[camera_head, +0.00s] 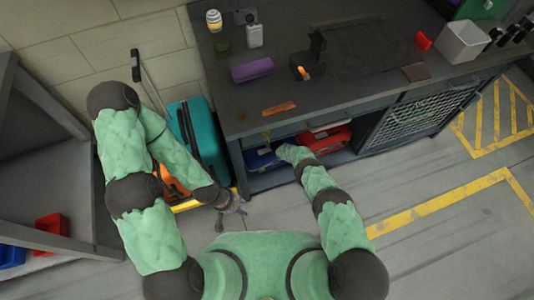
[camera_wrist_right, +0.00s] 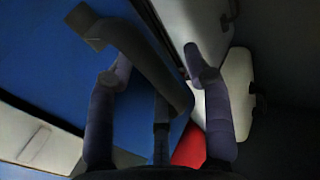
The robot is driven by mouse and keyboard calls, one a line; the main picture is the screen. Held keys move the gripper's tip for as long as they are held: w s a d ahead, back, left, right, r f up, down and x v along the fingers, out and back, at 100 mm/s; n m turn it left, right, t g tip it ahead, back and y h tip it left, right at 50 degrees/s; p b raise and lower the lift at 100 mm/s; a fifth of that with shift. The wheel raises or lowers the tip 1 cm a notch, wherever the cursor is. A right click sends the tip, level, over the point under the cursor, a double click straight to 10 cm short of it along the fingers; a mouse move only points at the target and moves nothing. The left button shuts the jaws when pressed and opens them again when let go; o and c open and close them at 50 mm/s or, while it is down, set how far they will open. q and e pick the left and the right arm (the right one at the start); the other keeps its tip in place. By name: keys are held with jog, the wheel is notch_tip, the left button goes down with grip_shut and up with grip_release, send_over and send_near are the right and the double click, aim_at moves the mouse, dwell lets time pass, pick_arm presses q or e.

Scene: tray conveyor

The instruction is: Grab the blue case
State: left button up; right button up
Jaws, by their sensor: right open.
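The blue case (camera_head: 262,160) lies on the shelf under the workbench, left of a red case (camera_head: 326,138). In the right wrist view its blue side (camera_wrist_right: 45,65) fills the left, with a dark curved handle (camera_wrist_right: 140,55) across it. My right gripper (camera_wrist_right: 158,58) is open, its two fingers on either side of the handle, not closed on it. In the head view my right arm reaches into the shelf and its fingers are mostly hidden. My left gripper (camera_head: 234,207) is empty above the floor in front of the bench and looks open.
The workbench top (camera_head: 350,95) overhangs the shelf. A teal suitcase (camera_head: 198,140) and an orange item (camera_head: 174,192) stand left of the bench. A mesh door (camera_head: 425,118) is to the right. Dark shelving (camera_head: 50,125) stands at far left. The floor at right is clear.

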grip_shut()
jog(key=shift+w+r, duration=0.2)
jog(key=shift+r, duration=0.1)
